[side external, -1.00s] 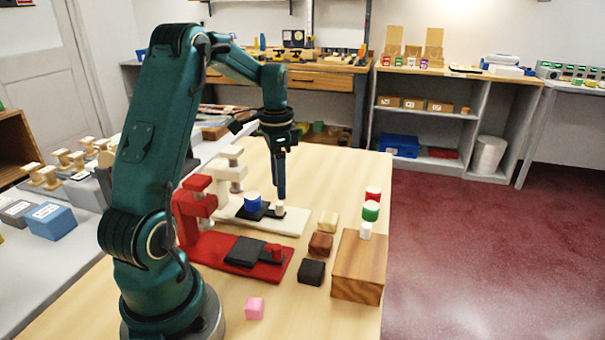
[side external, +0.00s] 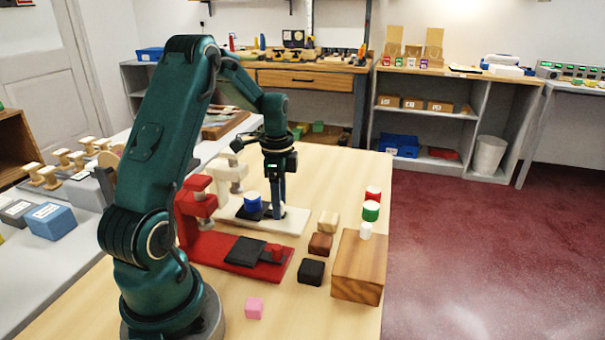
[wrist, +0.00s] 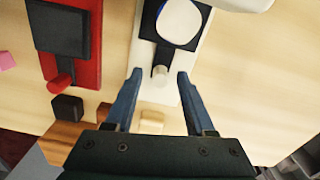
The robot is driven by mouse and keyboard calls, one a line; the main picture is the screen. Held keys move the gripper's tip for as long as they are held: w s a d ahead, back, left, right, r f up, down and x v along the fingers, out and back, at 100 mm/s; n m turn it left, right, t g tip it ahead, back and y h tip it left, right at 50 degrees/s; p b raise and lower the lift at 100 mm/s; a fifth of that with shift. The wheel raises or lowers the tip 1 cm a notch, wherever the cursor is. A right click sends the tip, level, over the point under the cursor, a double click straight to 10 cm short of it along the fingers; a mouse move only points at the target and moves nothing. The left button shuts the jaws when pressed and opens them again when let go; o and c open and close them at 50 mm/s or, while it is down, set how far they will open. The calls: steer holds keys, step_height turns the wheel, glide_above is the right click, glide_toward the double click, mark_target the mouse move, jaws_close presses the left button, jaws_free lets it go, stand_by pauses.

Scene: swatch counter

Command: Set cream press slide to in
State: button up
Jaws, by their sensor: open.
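The cream press (side external: 229,172) stands behind the red press. Its black slide (side external: 258,215) lies on the cream base (side external: 287,225), and a blue cylinder (side external: 252,201) sits on that slide. In the wrist view the slide (wrist: 150,22) has a short cream knob (wrist: 159,77) at its near end, and a round white top face (wrist: 179,24) shows on it. My gripper (side external: 275,212) is open and low over the knob end in the side view. In the wrist view its fingers (wrist: 159,75) stand on both sides of the knob, with gaps showing.
The red press (side external: 195,208) with its dark slide (side external: 246,251) is nearer the side camera. A pink cube (side external: 254,308) lies in front.

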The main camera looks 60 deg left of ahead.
jaws_close()
stand_by(1.3)
